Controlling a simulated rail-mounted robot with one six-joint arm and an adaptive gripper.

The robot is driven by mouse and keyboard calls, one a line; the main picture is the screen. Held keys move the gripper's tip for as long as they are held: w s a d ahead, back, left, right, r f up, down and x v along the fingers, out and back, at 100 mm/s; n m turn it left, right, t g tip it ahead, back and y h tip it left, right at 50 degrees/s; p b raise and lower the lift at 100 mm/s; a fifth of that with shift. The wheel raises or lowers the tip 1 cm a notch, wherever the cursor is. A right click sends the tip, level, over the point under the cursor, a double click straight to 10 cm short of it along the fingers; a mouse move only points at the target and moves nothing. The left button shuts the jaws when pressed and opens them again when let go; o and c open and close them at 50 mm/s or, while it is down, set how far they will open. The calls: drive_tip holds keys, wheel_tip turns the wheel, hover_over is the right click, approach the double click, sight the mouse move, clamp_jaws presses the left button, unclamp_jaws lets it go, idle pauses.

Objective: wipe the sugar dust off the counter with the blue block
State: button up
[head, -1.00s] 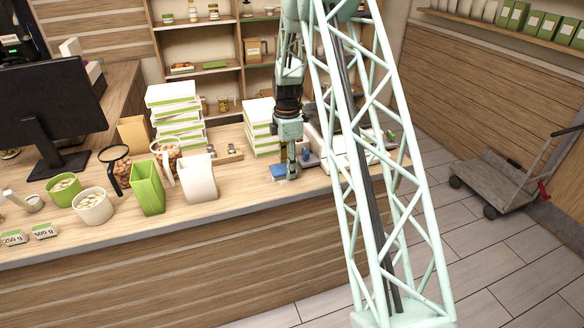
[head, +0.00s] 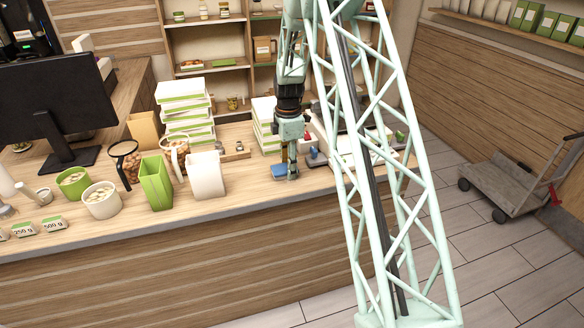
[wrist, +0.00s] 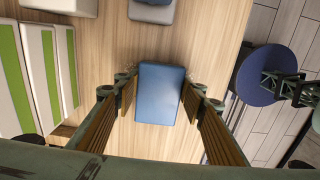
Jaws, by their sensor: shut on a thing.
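The blue block (wrist: 160,95) is between the two fingers of my gripper (wrist: 160,97) in the wrist view, with a finger against each side. In the head view my gripper (head: 287,172) points down at the counter (head: 235,195) near its front edge, and the blue block (head: 279,170) shows low beside the fingers. The block is at or very near the counter top; exact contact cannot be told. A few pale specks of sugar dust (wrist: 122,75) show by the left fingertip in the wrist view. The rest of the dust is hidden or too faint to see.
A white container (head: 207,177) and a green container (head: 156,184) stand left of my gripper. Stacked white-and-green boxes (head: 265,125) are behind it. A blue-grey object (head: 315,156) lies close on its right. The counter just left of the block looks clear.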

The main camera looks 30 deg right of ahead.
sight(273, 167)
drive_tip(key=shift+w+a, duration=0.15)
drive_tip(key=shift+a, duration=0.4)
drive_tip(key=shift+w+a, duration=0.15)
drive_tip(key=shift+a, duration=0.4)
drive_tip(key=shift+w+a+b, duration=0.2)
drive_tip(key=shift+w+a, duration=0.05)
drive_tip(key=shift+a, duration=0.65)
drive_tip(key=shift+w+a+b, duration=0.15)
drive_tip(key=shift+w+a, duration=0.1)
drive_tip(key=shift+a, duration=0.6)
drive_tip(key=shift+w, duration=0.1)
drive_tip(key=shift+w+d+f, duration=0.1)
drive_tip(key=shift+w+d, duration=0.15)
drive_tip(key=shift+w, duration=0.55)
drive_tip(key=shift+d, duration=0.1)
drive_tip(key=shift+s+d, duration=0.25)
drive_tip(key=shift+d, duration=0.65)
drive_tip(key=shift+s+d, duration=0.25)
drive_tip(key=shift+d, duration=0.6)
